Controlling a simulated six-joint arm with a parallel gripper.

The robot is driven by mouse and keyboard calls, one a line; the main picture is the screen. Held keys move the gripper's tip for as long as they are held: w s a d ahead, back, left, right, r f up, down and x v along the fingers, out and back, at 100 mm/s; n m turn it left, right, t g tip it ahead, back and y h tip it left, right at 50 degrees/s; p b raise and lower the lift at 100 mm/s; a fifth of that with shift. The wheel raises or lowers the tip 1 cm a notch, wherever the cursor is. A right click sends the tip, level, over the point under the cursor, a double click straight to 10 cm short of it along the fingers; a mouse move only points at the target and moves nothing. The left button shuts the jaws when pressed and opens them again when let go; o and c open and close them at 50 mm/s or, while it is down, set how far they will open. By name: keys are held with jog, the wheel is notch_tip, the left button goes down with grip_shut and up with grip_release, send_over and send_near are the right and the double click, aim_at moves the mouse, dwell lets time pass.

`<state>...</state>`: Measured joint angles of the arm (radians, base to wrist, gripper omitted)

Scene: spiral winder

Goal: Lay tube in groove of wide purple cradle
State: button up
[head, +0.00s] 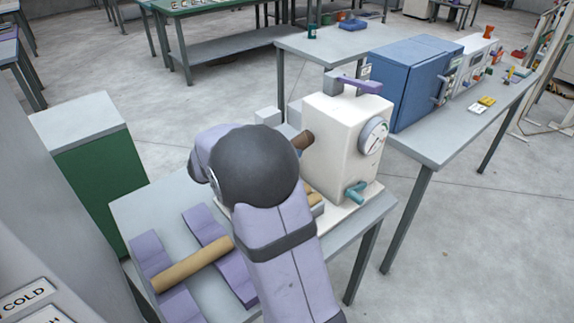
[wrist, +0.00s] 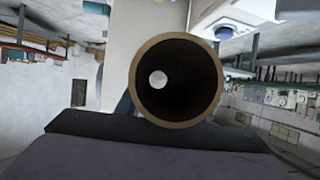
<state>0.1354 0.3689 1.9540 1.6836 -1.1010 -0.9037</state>
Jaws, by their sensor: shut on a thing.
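My gripper is hidden behind my dark wrist joint in the head view. In the wrist view, my gripper (wrist: 165,140) shows only as a dark edge below a brown tube (wrist: 143,108), seen end-on with light at its far end. It is shut on this tube. In the head view a brown tube end (head: 304,140) pokes out beside my wrist, by the white winder; it looks like the same tube. Another, tan tube (head: 190,265) lies across two purple cradle blocks, left (head: 152,255) and right (head: 208,227), on the near table. I cannot tell which cradle is the wide one.
The white winder (head: 340,140) with a dial (head: 374,135) and teal handle (head: 355,192) stands just right of my wrist. Tan pieces (head: 317,201) lie at its base, partly hidden. A blue cabinet (head: 405,85) stands farther right. The near table (head: 128,212) is bare at its left corner.

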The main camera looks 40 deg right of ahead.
jog(key=w+r+n+t+y+p, duration=0.25)
jog(key=w+r+n+t, duration=0.2)
jog(key=w+r, duration=0.35)
jog(key=w+a+f+n+t+y+p, duration=0.3)
jog(key=w+a+n+t+y+p, duration=0.4)
jog(key=w+a+n+y, duration=0.65)
jog(key=s+a+f+n+g+y+p, duration=0.25)
jog(key=s+a+f, duration=0.2)
jog(key=a, duration=0.25)
jog(key=s+a+f+n+g+y+p, duration=0.1)
jog(key=s+a+f+n+g+y, duration=0.2)
jog(key=s+a, duration=0.35)
jog(key=s+a+f+n+g+y+p, duration=0.2)
jog(key=s+n+g, duration=0.2)
jog(key=s, duration=0.7)
jog(key=s+a+f+n+g+y+p, duration=0.2)
jog(key=s+n, duration=0.4)
jog(key=s, duration=0.6)
jog(key=shift+s+a+f+n+g+y, duration=0.15)
jog(key=shift+a+f+n+g+y, duration=0.2)
jog(key=shift+a+f+g+y, duration=0.6)
jog(key=shift+d+h, duration=0.15)
jog(key=shift+h, duration=0.15)
